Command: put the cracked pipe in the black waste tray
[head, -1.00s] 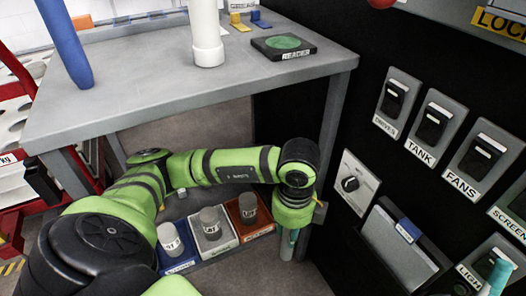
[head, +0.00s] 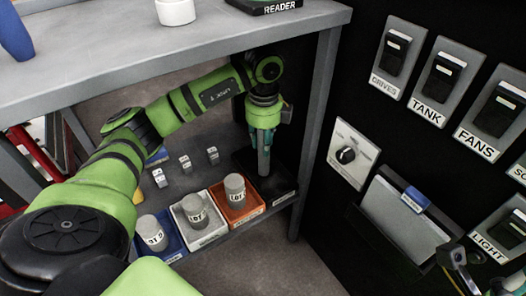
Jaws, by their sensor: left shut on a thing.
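My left gripper (head: 264,143) reaches under the bench top and points down. It is shut on a grey pipe (head: 264,163), which hangs upright below its fingers. I cannot make out a crack at this size. The black waste tray (head: 285,197) is at the right end of the row on the lower shelf. The pipe's lower end is over or inside this tray; I cannot tell whether it touches the tray floor. Part of my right gripper (head: 461,262) shows at the lower right edge, too cut off to read its fingers.
Blue (head: 174,243), white (head: 213,232) and orange (head: 247,214) trays, each with a grey labelled cylinder, stand left of the black tray. Small white blocks (head: 185,163) lie behind. The bench top (head: 110,60) is overhead; its leg (head: 318,130) and the switch panel (head: 345,155) are on the right.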

